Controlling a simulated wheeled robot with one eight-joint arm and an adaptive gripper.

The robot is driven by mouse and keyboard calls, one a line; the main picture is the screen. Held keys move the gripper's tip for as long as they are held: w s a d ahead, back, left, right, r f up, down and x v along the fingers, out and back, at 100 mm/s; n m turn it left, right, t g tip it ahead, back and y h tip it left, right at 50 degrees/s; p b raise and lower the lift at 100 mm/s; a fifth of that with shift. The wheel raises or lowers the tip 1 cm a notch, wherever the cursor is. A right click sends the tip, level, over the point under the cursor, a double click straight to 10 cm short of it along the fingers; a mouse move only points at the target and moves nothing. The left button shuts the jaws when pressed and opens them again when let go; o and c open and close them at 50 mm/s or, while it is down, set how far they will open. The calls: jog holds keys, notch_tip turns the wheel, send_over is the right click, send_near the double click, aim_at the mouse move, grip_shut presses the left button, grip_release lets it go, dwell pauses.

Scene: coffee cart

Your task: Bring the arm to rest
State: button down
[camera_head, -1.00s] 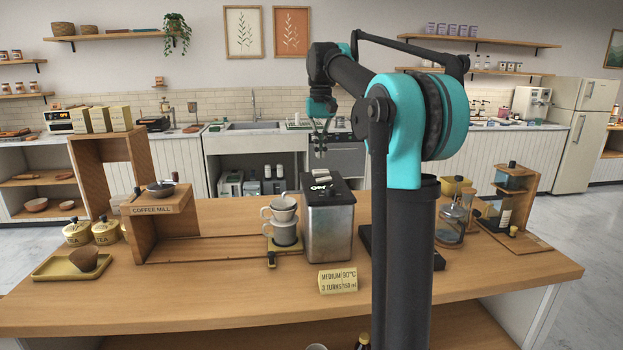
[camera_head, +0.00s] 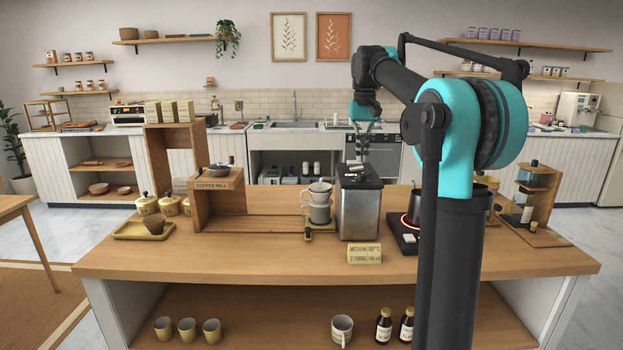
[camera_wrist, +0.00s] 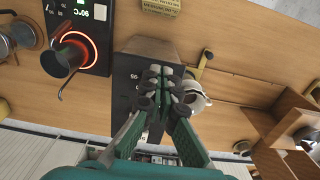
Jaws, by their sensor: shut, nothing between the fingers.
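My arm stands at the right of the head view, its teal shoulder raised and its forearm reaching left. My gripper (camera_head: 362,152) points down above the metal machine (camera_head: 359,210) on the wooden counter. In the wrist view the two fingertips (camera_wrist: 165,85) are together with nothing between them. The machine's dark body (camera_wrist: 130,75) is behind them in that view. I cannot tell the exact gap between fingertips and machine top.
The coffee mill stand (camera_head: 205,205) is further left. A hot plate (camera_wrist: 95,25) with a glowing ring holds a dark pot (camera_wrist: 62,62).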

jog(key=s+d+f+t, duration=0.2)
jog(key=s+f, duration=1.3)
jog(key=f, duration=0.3)
jog(key=s+d+f+t, duration=0.2)
jog(key=s+f, duration=1.3)
jog(key=f, duration=0.4)
jog(key=shift+s+f, duration=0.2)
jog(key=shift+f, duration=0.05)
